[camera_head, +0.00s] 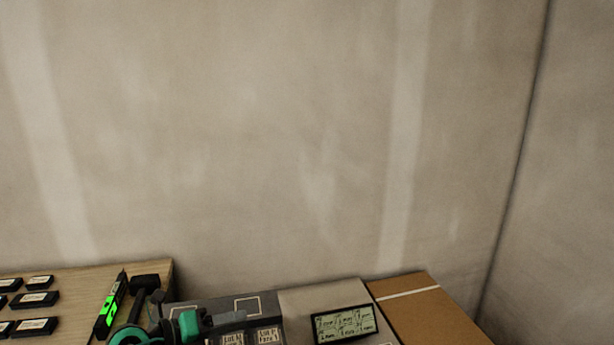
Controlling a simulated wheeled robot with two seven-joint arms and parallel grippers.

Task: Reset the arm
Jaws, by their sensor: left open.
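My left gripper (190,322), dark with teal-green parts, shows at the bottom edge, left of centre. It is open, and I see nothing held in it. It is in front of a grey unit and to the right of a black mallet (145,284). The picture's lower edge cuts off much of my left arm. I cannot tell whether the gripper touches anything. My right gripper is not in view.
A wooden table (75,275) at lower left bears several small black labelled blocks (35,299) and a bright green level (111,305). A grey unit (315,297) with a display (343,323) stands at bottom centre. A brown box (425,308) is right of it. Bare walls fill the rest.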

